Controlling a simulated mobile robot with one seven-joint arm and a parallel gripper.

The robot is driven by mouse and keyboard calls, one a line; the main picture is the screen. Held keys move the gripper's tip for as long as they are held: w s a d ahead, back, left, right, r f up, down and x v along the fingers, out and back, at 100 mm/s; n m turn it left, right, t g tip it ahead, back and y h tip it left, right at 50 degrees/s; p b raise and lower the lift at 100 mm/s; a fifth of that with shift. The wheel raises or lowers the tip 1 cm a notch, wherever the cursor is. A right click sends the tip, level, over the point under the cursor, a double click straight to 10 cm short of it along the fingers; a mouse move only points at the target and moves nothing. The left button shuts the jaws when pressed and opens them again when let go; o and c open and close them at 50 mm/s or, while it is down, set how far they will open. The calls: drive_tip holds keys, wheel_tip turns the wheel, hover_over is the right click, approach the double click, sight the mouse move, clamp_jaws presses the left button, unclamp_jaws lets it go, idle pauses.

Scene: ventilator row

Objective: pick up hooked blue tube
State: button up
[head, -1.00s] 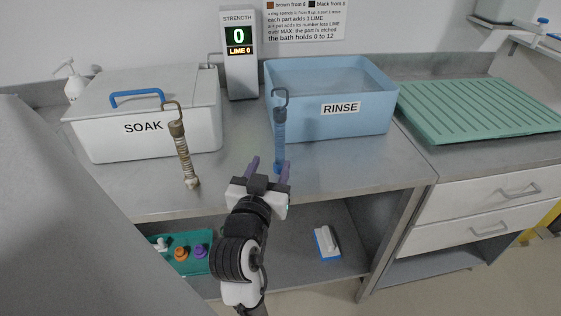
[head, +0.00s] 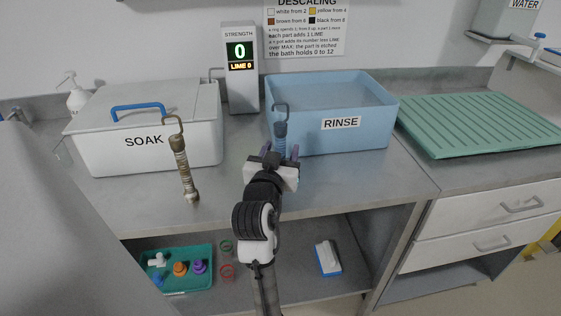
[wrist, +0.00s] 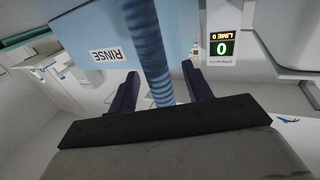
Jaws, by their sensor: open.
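The hooked blue tube (head: 281,129) stands upright on the counter in front of the blue RINSE bin, its dark hook at the top. In the head view its lower part is hidden behind my gripper (head: 278,154). My gripper is open at the tube. In the wrist view the ribbed blue tube (wrist: 148,50) runs between the two purple-grey fingers (wrist: 160,90), with a gap on each side. Its foot is hidden behind the gripper's palm.
The RINSE bin (head: 372,130) is close behind the tube. A brown hooked tube (head: 184,168) stands to the left, before the white SOAK box (head: 100,150). A strength display (head: 240,90) reads 0. A green drainer (head: 470,120) lies right.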

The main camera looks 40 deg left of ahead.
clamp_jaws()
idle(0.3)
drive_tip(key=shift+r, duration=0.15)
wheel_tip(320, 180, up, 20)
drive_tip(key=shift+f, duration=0.15)
idle(0.4)
